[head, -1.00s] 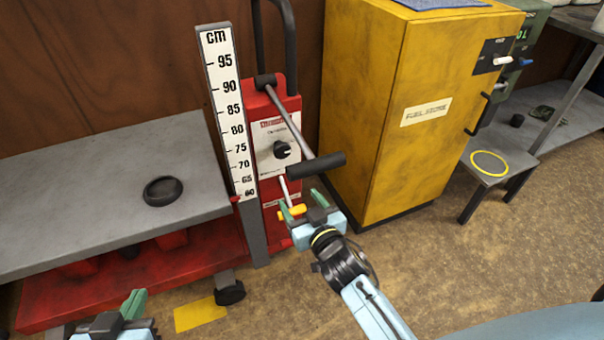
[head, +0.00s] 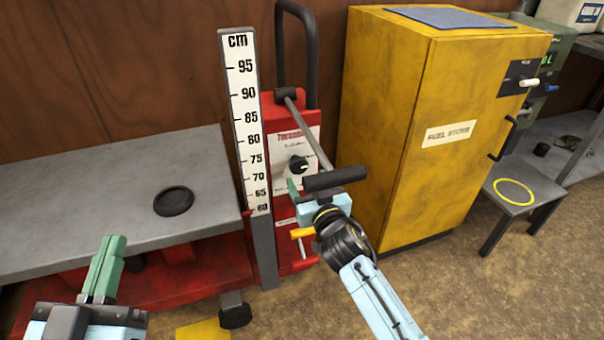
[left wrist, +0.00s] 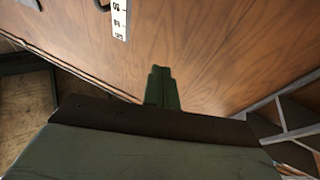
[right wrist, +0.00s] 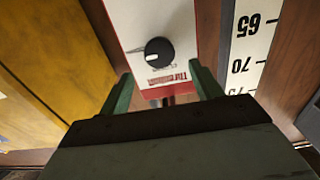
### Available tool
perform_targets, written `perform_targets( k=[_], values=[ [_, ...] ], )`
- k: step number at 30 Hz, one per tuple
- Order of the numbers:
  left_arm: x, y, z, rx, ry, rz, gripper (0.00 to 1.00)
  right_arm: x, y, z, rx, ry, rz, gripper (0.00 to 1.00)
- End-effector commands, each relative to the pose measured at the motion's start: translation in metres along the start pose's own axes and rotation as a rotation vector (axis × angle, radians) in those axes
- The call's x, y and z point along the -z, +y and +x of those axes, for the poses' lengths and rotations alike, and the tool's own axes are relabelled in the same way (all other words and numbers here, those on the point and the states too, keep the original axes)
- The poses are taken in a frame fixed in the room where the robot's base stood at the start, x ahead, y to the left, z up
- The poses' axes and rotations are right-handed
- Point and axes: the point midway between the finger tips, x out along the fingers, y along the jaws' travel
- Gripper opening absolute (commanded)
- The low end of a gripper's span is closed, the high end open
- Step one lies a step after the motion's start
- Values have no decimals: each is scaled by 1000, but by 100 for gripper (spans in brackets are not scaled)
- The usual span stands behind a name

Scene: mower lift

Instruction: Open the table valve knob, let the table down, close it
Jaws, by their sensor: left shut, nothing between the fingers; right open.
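A black round knob (head: 298,165) with a white mark sits on the white panel of the red column; in the right wrist view the knob (right wrist: 159,52) is ahead of the fingers, apart from them. My right gripper (right wrist: 163,88) is open and empty; in the head view it is just below the knob, partly hidden by the black crossbar. The grey table (head: 90,180) stands left of the column, a red pointer (head: 247,212) near 60 on the cm scale (head: 244,120). My left gripper (head: 105,268) is shut and empty at the table's front; its closed fingers show in the left wrist view (left wrist: 162,88).
A rod with a black crossbar handle (head: 335,179) slants across in front of the column. A small yellow part (head: 302,232) is low on the column. A black dish (head: 174,201) lies on the table. A yellow fuel cabinet (head: 400,130) stands close to the right.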

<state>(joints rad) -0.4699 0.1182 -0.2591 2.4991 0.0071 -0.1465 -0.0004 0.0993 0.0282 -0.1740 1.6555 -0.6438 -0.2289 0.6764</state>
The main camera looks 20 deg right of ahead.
Motion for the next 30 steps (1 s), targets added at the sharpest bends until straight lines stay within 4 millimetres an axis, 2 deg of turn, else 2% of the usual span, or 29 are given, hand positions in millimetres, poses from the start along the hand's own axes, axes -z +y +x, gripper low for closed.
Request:
perform_targets(
  k=[6,12,24,30],
  values=[
    [27,5,-3,-11,197,-9,0,-1,0,26,0,2,-1,64],
    [36,5,-7,-12,299,-9,0,-1,0,46,1,1,0,64],
    [40,5,-8,-13,331,-8,0,0,0,51,0,0,0,64],
    [40,5,-8,-13,330,-8,0,0,0,51,0,0,0,38]
  ],
)
